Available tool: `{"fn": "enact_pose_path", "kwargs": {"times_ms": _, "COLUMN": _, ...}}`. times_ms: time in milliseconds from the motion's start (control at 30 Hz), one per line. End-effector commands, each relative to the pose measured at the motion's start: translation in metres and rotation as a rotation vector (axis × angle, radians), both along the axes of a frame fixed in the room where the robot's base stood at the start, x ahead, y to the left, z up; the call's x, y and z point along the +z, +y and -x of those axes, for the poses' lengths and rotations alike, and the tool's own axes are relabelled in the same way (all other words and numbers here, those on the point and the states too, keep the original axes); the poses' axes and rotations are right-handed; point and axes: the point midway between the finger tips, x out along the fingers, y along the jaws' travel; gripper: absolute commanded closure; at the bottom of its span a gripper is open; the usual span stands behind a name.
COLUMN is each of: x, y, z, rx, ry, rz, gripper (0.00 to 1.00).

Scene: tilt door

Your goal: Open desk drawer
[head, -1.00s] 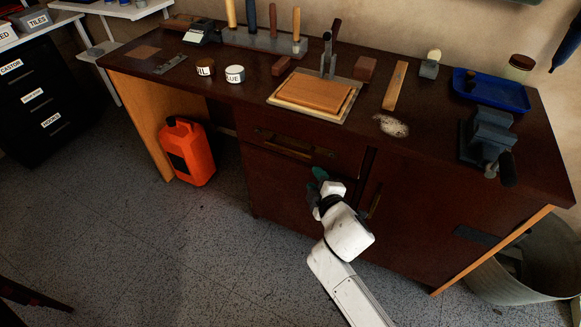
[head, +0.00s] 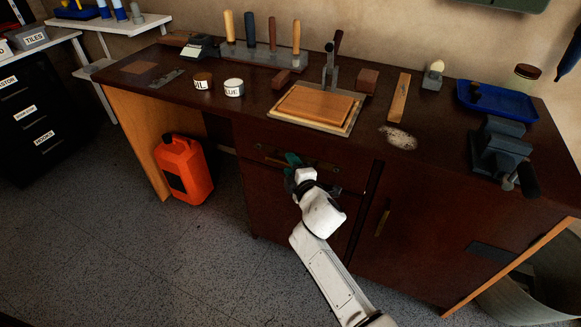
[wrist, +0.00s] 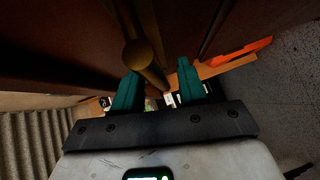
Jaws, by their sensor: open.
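The desk drawer (head: 345,160) is a dark brown front just under the desktop, flush with the desk as far as I can see. Its brass handle (head: 263,149) is partly covered by my gripper (head: 294,161), which is at the handle's middle in the head view. In the wrist view, the brass handle (wrist: 147,62) runs toward the gap between the teal fingers of my gripper (wrist: 157,88), closer to the left finger. The fingers stand apart. I cannot tell whether either finger touches the handle.
A cupboard door with its own brass handle (head: 383,217) is to the right of the drawer. An orange jerrycan (head: 185,168) stands in the left knee space. The desktop (head: 225,110) holds tools, tins and a cutting board (head: 315,104). Floor in front is clear.

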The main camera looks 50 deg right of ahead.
Motion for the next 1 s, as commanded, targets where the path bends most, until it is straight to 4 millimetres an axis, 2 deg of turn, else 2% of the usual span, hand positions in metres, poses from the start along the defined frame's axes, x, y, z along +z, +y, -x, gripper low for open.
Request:
{"fn": "enact_pose_path", "kwargs": {"times_ms": 133, "x": -0.0015, "y": -0.0036, "z": -0.0075, "rx": 0.0, "ry": 0.0, "rz": 0.0, "gripper": 0.58}}
{"fn": "enact_pose_path", "kwargs": {"times_ms": 400, "x": -0.0009, "y": -0.004, "z": -0.0085, "rx": 0.0, "ry": 0.0, "rz": -0.001, "gripper": 0.58}}
{"fn": "enact_pose_path", "kwargs": {"times_ms": 833, "x": -0.0012, "y": -0.0038, "z": -0.0082, "rx": 0.0, "ry": 0.0, "rz": 0.0, "gripper": 0.98}}
{"fn": "enact_pose_path", "kwargs": {"times_ms": 1000, "x": -0.0014, "y": -0.0038, "z": -0.0082, "rx": 0.0, "ry": 0.0, "rz": 0.0, "gripper": 1.0}}
